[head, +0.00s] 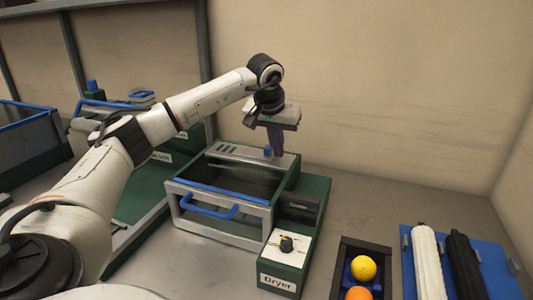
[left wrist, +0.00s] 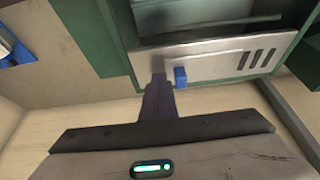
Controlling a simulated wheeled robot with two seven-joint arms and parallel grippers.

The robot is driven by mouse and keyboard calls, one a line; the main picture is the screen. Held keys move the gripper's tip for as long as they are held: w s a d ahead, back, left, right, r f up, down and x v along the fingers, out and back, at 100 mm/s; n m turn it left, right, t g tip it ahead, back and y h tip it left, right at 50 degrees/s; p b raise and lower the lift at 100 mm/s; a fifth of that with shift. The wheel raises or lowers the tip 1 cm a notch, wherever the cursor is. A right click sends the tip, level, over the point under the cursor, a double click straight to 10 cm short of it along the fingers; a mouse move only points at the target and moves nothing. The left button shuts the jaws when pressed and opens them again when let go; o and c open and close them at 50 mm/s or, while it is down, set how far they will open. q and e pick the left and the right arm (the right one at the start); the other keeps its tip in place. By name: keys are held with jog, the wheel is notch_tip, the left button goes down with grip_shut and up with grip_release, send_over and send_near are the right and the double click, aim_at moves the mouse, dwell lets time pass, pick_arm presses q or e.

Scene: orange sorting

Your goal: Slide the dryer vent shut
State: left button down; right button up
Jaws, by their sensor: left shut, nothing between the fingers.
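The green and grey dryer (head: 313,188) stands in mid-view, with a drawer with a blue handle (head: 205,212) at its front. On its back top edge is a grey vent panel (head: 245,156) with several dark slots, which also shows in the left wrist view (left wrist: 215,68). A small blue knob (head: 267,151) sits on the panel, away from the slots (left wrist: 257,58). My left gripper (head: 276,156) is shut and empty, pointing down right beside the blue knob (left wrist: 180,77). I cannot tell whether they touch. My right gripper is not in view.
A white panel with a black dial (head: 286,244) is at the dryer's front right. A dark tray (head: 385,250) holds a yellow and an orange fruit. A blue mat (head: 490,258) bears a white and a black roll. A wall stands behind.

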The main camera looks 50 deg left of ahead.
aim_at(255, 153)
pick_arm(q)
jog(key=shift+s+a+f+p, duration=0.1)
jog(key=shift+s+a+p, duration=0.1)
jog(key=shift+s+a, duration=0.6)
jog(key=shift+s+a+f+p, duration=0.2)
jog(key=shift+s+a, duration=0.25)
jog(key=shift+a, duration=0.7)
jog(key=shift+s+a+f+p, duration=0.1)
jog(key=shift+s+a+p, duration=0.1)
jog(key=shift+s+a, duration=0.6)
jog(key=shift+w+a+r+p, duration=0.1)
jog(key=shift+w+r+p, duration=0.1)
jog(key=shift+r+p, duration=0.4)
jog(key=shift+w+a+r+p, duration=0.1)
jog(key=shift+w+r+p, duration=0.1)
jog(key=shift+r+p, duration=0.3)
jog(key=r+p, duration=0.3)
jog(key=shift+w+d+r, duration=0.2)
jog(key=shift+d, duration=0.05)
jog(key=shift+r, duration=0.2)
jog(key=shift+d+r, duration=0.15)
jog(key=shift+r, duration=0.65)
